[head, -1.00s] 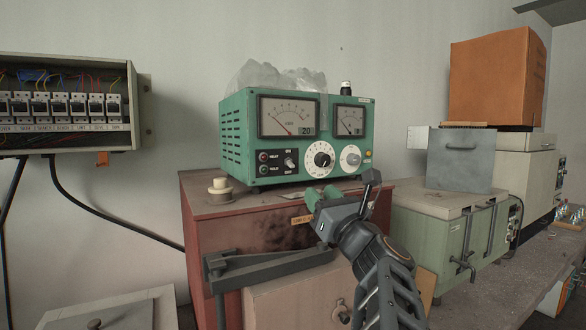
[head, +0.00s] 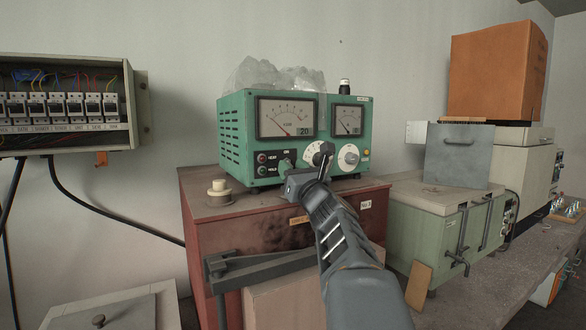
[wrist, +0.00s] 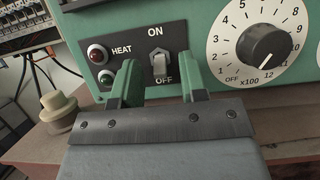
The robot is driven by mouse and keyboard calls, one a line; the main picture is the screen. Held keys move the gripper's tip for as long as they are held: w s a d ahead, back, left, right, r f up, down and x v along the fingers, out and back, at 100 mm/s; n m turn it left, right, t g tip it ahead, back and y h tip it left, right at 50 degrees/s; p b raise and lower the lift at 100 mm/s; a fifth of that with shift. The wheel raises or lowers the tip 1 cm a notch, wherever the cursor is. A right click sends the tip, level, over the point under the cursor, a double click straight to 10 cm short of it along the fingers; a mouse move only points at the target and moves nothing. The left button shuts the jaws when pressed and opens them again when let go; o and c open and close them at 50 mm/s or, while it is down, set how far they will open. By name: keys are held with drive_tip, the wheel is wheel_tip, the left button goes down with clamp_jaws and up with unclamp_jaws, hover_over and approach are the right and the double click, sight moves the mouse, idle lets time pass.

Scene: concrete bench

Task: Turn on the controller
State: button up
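The green controller (head: 235,140) stands on a reddish-brown cabinet, with two dial gauges on its upper front. Nothing is between the fingers. In the head view my gripper (head: 304,168) partly hides the switch and the large knob. The black knob (wrist: 263,46) on the white dial is right of the fingers.
Two indicator lamps (wrist: 97,54) are just left of the fingers, beside HEAT. A cream knob-shaped piece (head: 219,193) stands on the red cabinet (head: 205,240), left of the controller. A dark bracket (head: 262,268) juts out below. A green box (head: 425,235) stands to the right.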

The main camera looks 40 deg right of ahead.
clamp_jaws()
idle(0.3)
